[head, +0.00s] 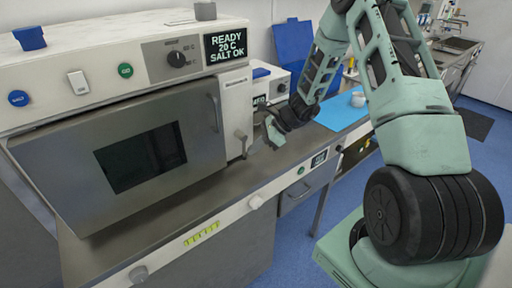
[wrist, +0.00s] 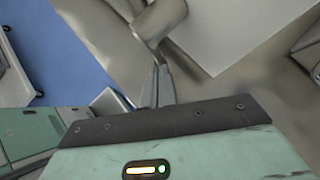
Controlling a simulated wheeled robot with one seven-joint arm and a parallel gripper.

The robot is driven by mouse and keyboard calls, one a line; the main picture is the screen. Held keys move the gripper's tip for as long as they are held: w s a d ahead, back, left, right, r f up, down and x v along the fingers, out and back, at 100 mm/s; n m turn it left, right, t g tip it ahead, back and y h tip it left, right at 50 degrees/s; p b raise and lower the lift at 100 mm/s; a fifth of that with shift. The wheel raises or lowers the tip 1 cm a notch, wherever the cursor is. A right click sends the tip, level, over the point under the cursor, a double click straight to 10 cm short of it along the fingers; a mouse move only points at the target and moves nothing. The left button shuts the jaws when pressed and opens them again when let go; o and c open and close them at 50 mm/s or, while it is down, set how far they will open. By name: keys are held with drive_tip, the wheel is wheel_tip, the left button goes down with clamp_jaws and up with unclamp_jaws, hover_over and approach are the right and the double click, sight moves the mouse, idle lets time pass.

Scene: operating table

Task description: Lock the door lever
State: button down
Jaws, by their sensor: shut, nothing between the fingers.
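The door lever (head: 242,138) is a small grey metal lever on the white front frame, just right of the oven-like machine's door. Its short arm points down in the head view. The door (head: 60,165) is a grey metal panel with a dark window and a vertical handle (head: 216,113) at its right edge. My gripper (head: 270,132) is just right of the lever, apart from it in the head view. In the wrist view the fingers (wrist: 157,86) are shut and empty. A rounded metal piece, apparently the lever (wrist: 155,22), lies just beyond their tips; contact cannot be told.
A steel counter (head: 270,165) runs under the machine, with knobs along its front edge. A smaller white unit (head: 272,85) stands behind my gripper. A blue mat (head: 342,113) with a small bowl lies to the right. Blue floor is free in front.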

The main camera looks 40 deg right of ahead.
drive_tip(key=shift+a+f+y+b, duration=0.2)
drive_tip(key=shift+a+y+b, duration=0.1)
drive_tip(key=shift+y, duration=0.4)
drive_tip(key=shift+a+f+m+y+b, duration=0.25)
drive_tip(key=shift+m+y+b, duration=0.15)
drive_tip(key=shift+y, duration=0.3)
drive_tip(key=y, duration=0.1)
drive_tip(key=a+y+b, duration=0.1)
drive_tip(key=m+y, duration=0.1)
drive_tip(key=shift+a+f+t+y+b, duration=0.2)
drive_tip(key=shift+a+t+y+b, duration=0.1)
drive_tip(key=shift+t, duration=0.1)
drive_tip(key=shift+s+a+r+m+t+y+b, duration=0.1)
drive_tip(key=shift+a+m+t+y+b, duration=0.4)
drive_tip(key=shift+y, duration=0.7)
drive_tip(key=shift+a+r+m+t+y, duration=0.25)
drive_tip(key=shift+a+m+t+y, duration=0.25)
drive_tip(key=shift+y, duration=0.6)
drive_tip(key=shift+a+r+g, duration=0.25)
drive_tip(key=shift+a+g, duration=0.05)
drive_tip(key=shift+a, duration=0.15)
drive_tip(key=b+v, duration=0.3)
drive_tip(key=v, duration=0.7)
drive_tip(key=shift+s+d+f+b, duration=0.1)
drive_tip(key=shift+d+f+b, duration=0.1)
drive_tip(key=shift+b, duration=0.15)
drive_tip(key=shift+v, duration=0.75)
